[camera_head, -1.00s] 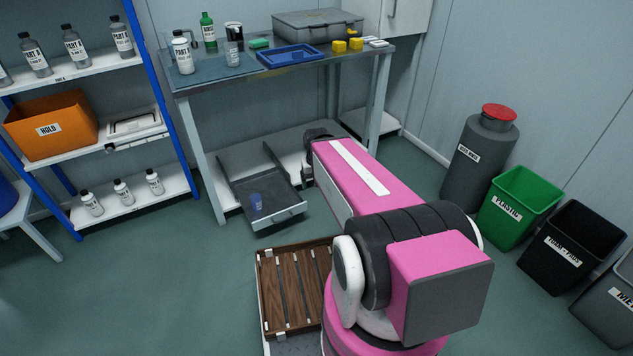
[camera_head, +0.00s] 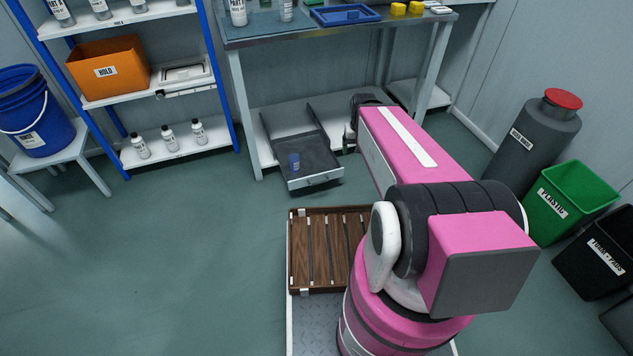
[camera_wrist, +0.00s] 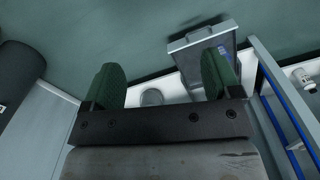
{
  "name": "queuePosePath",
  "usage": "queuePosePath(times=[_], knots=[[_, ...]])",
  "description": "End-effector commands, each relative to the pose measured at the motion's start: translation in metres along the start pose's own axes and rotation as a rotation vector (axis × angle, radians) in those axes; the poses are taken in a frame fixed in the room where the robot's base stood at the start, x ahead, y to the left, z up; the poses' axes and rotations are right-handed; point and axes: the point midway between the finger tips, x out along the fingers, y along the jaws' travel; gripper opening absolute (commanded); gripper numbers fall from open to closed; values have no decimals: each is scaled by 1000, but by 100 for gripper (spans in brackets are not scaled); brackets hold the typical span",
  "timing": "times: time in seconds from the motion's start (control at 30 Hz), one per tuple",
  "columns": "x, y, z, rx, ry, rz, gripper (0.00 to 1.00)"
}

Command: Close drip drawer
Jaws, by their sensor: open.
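The drip drawer (camera_head: 303,160) is a grey, shallow drawer low under the workbench, pulled out toward the front. Its light front panel with a handle (camera_head: 316,180) faces my base. In the wrist view the drawer front (camera_wrist: 201,37) shows beyond the fingers, at upper right. My gripper (camera_wrist: 163,85) is open there, with two green fingers apart and not touching the drawer. A grey round thing lies between the fingers, too unclear to name. In the head view my arm hides the gripper's fingers.
The workbench (camera_head: 340,33) stands above the drawer, with one leg (camera_head: 245,115) left of it. A shelf rack (camera_head: 170,150) with bottles stands at left. Bins, including a green one (camera_head: 570,200), stand at right. Floor in front of the drawer and to the left is clear.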

Motion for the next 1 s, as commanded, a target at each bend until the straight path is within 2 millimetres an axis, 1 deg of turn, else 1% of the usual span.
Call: queuePosePath(times=[0.03,0.07,0.1,0.17,0.2,0.27,0.47,0.7,0.87,1.0], knots=[[0,0,0,0,0,0,74],[0,0,0,-2,0,-1,64],[2,0,-2,-10,0,-4,51],[6,-1,-5,-34,2,-15,31],[11,-2,-9,-63,3,-27,18],[21,-4,-17,-126,9,-52,0],[67,-11,-51,-429,71,-163,0],[127,-16,-88,-789,210,-257,0],[168,-15,-111,-1012,328,-279,0],[205,-13,-129,-1194,437,-268,0]])
